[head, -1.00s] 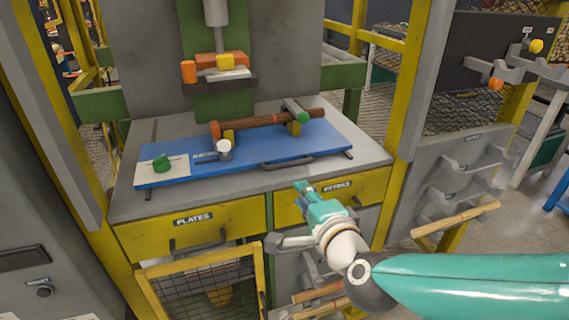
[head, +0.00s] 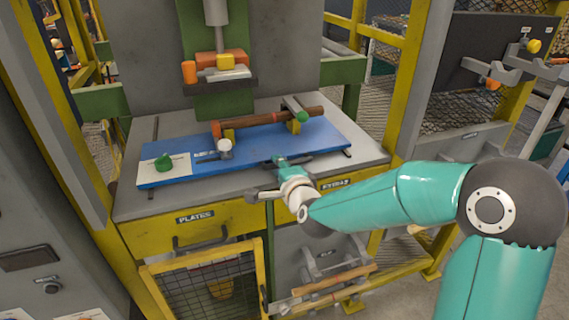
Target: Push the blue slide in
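The blue slide (head: 190,177) is a flat blue board on the grey bench top under the press. Its dark front handle (head: 322,156) is partly hidden by my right gripper. A brown turned wood piece (head: 262,121) lies across yellow supports on the slide. My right gripper (head: 279,161) is at the slide's front edge, over the left part of the handle. I cannot tell whether it touches the handle, or whether its fingers are open or shut. My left gripper is not in view.
The press head (head: 220,78) with orange and yellow blocks hangs above the back of the slide. Yellow PLATES (head: 190,222) and EXTRAS drawers sit below the bench top. A yellow mesh door (head: 205,285) is lower down. Yellow posts stand at both sides.

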